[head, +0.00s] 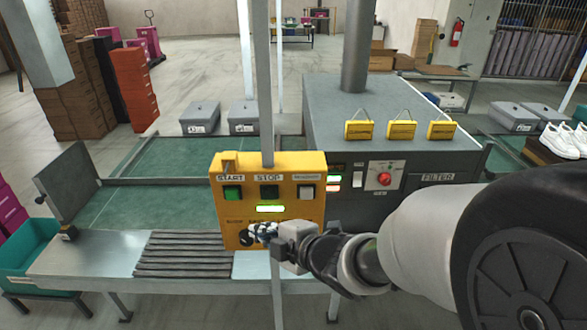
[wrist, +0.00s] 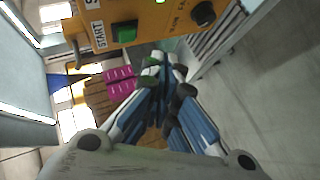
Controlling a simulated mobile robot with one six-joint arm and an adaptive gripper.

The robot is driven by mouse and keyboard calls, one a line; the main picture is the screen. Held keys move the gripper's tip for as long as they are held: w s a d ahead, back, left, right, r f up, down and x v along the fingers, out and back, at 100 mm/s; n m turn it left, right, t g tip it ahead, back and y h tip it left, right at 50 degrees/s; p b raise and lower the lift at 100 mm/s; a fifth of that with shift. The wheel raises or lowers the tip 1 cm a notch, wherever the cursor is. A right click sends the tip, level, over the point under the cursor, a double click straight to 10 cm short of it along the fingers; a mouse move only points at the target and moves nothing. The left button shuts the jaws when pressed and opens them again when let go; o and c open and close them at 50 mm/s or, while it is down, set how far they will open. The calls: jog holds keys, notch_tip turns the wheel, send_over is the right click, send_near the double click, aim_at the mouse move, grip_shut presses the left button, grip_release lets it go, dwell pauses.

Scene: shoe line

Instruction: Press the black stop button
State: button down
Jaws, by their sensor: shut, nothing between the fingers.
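The black stop button (head: 269,191) sits under the STOP label on the yellow control box (head: 287,167) in the head view. That view shows the green start button (wrist: 124,33) and a black knob (wrist: 203,13); the stop button is not visible there.
A grey filter machine (head: 420,150) with a red switch (head: 384,179) stands right of the box. A thin post (head: 267,80) rises behind the box. The green conveyor (head: 150,200) and a ribbed roller plate (head: 185,254) lie to the left. A teal bin (head: 40,275) is far left.

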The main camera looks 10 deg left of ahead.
aim_at(267, 200)
jog(key=w+a+p, duration=0.2)
jog(key=w, duration=0.6)
jog(key=shift+p, duration=0.3)
jog(key=shift+w, duration=0.15)
dwell(1.0)
jog(key=shift+w+a, duration=0.1)
jog(key=shift+w, duration=0.2)
jog(key=shift+w+a, duration=0.1)
jog(key=shift+w, duration=0.45)
dwell(0.7)
dwell(0.4)
jog(key=shift+s+d+b, duration=0.25)
jog(key=shift+s+b, duration=0.15)
jog(key=shift+s, duration=0.55)
jog(key=s+b, duration=0.1)
jog(key=s, duration=0.1)
jog(key=s+d+b, duration=0.1)
jog(key=s, duration=0.2)
